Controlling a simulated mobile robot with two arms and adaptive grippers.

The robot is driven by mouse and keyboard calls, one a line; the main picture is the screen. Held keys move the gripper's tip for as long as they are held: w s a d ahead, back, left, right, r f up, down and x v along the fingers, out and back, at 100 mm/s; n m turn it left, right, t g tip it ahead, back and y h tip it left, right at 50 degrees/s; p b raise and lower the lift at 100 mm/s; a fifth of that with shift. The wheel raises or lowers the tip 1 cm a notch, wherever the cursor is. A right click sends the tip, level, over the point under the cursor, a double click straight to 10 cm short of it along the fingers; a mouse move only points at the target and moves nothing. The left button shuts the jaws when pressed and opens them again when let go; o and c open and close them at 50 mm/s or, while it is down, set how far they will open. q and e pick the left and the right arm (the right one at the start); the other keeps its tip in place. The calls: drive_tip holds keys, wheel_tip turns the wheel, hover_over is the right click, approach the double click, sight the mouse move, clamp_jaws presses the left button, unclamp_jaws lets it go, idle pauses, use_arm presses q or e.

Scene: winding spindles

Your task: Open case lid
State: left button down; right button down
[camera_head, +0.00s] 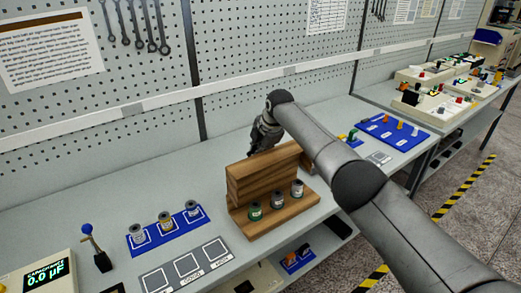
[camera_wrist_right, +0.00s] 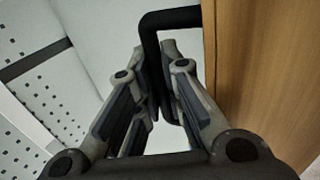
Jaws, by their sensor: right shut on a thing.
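The wooden case (camera_head: 283,222) stands on the bench with its spool tray showing in front. Its lid (camera_head: 262,183) is a wooden panel standing about upright behind the tray. In the right wrist view the wooden panel (camera_wrist_right: 265,70) fills the right side, with a black bar handle (camera_wrist_right: 172,18) on it. My right gripper (camera_head: 259,147) is behind the top of the lid in the head view. In the wrist view its fingers (camera_wrist_right: 160,75) are closed around the black handle. My left gripper is not in view.
Several spools, such as a green one (camera_head: 255,212), stand on the case's front. A blue tray (camera_head: 166,229) with spools and a grey plate (camera_head: 187,266) lie to the left. Another blue tray (camera_head: 393,133) lies to the right. A pegboard wall (camera_head: 250,50) rises behind.

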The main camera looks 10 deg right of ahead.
drive_tip(key=shift+w+a, duration=0.15)
drive_tip(key=shift+a, duration=0.25)
drive_tip(key=c, duration=1.9)
unclamp_jaws()
drive_tip(key=o, duration=0.4)
drive_tip(key=shift+w+a+f, duration=0.1)
drive_tip(key=shift+w+f, duration=0.25)
drive_tip(key=shift+f, duration=0.1)
drive_tip(key=shift+c, duration=0.2)
wheel_tip(320, 180, up, 11)
hover_over(265, 173)
drive_tip(key=shift+w+f, duration=0.15)
drive_tip(key=shift+w, duration=0.15)
